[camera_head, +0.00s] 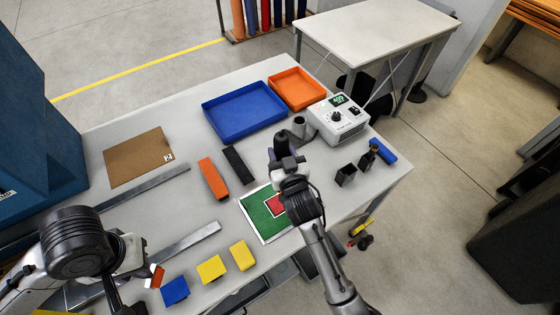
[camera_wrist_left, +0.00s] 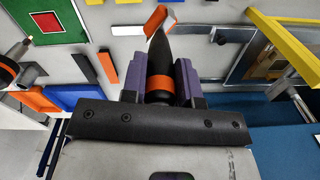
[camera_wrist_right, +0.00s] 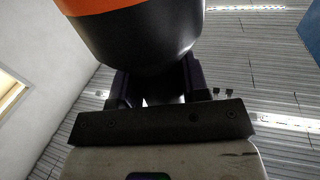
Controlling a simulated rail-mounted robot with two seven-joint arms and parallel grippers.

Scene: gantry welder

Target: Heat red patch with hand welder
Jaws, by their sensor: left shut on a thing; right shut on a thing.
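The red patch (camera_head: 274,205) lies on a green sheet (camera_head: 260,225) with a white border, partly hidden by my right arm. Both show at the top left of the left wrist view. My right gripper (camera_head: 284,163) is shut on the black hand welder (camera_head: 281,146), which has an orange band (camera_wrist_right: 95,5). In the left wrist view, a nozzle with a pale tip (camera_wrist_left: 27,43) is close to the red patch; contact cannot be told. My left gripper (camera_wrist_left: 160,85) is shut on a black tool with an orange band (camera_wrist_left: 163,78). An orange and white piece (camera_head: 155,277) shows at its tip.
A white control box (camera_head: 338,120) with a lit green display stands behind the patch. Blue (camera_head: 245,110) and orange (camera_head: 296,88) trays lie at the back. Blue and yellow blocks (camera_head: 211,269) lie along the front edge. Metal strips (camera_head: 190,240) lie at the left.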

